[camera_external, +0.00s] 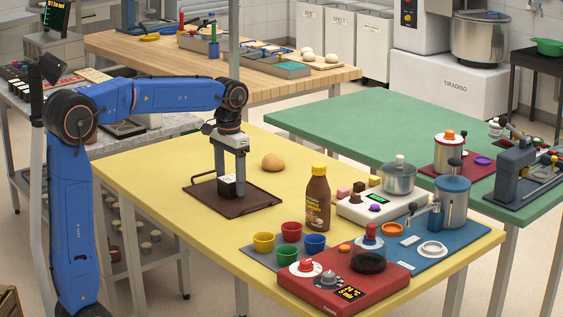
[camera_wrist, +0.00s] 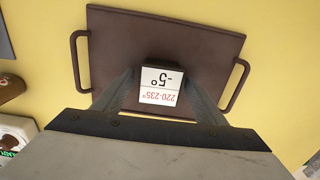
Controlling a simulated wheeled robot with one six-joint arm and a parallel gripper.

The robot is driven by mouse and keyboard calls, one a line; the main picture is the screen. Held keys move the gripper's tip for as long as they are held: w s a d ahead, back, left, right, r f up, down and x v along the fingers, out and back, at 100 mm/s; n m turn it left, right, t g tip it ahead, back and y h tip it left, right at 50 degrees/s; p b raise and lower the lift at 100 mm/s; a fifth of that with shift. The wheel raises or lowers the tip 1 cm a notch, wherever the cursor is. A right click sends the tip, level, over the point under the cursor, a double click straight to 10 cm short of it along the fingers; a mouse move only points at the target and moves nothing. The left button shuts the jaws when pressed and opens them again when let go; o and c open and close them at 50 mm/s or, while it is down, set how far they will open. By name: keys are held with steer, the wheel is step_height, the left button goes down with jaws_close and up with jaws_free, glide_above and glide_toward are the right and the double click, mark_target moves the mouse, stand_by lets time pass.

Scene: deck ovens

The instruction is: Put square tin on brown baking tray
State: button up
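The brown baking tray (camera_external: 256,198) lies flat on the yellow table. It fills the upper middle of the wrist view (camera_wrist: 115,30), with a looped handle at each side. A small dark square tin (camera_external: 228,187) with a white label stands within the tray's rim. In the wrist view the tin (camera_wrist: 160,86) sits between my fingers, its label reading "220-235°" and "-5°". My gripper (camera_external: 231,178) points straight down over the tray. Its two fingers flank the tin closely and look shut on it. The tin's underside is hidden, so any small gap to the tray cannot be told.
A bread roll (camera_external: 273,161) lies just behind the tray. A brown syrup bottle (camera_external: 317,201) stands to its right. The table's left part is clear.

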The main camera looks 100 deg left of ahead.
mark_target(230, 178)
steer(key=shift+r, duration=0.1)
step_height(230, 178, up, 12)
stand_by(0.7)
steer(key=d+f+m, duration=0.1)
steer(key=d+f, duration=0.1)
steer(key=d, duration=0.6)
steer(key=s+d+f+m+t, duration=0.1)
steer(key=d+f, duration=0.2)
steer(key=d, duration=0.4)
steer(key=s+d+f+m+t+y, duration=0.1)
steer(key=d+f+m, duration=0.1)
steer(key=d, duration=0.6)
steer(key=shift+s+d+f, duration=0.15)
steer(key=shift+d, duration=0.15)
steer(key=s+d+f+m+t+h, duration=0.1)
steer(key=s+d+f+m, duration=0.4)
steer(key=s+d+f, duration=0.7)
steer(key=d+f+t, duration=0.1)
steer(key=d+f, duration=0.2)
steer(key=f, duration=0.1)
steer(key=shift+d+t, duration=0.3)
steer(key=shift+t, duration=0.1)
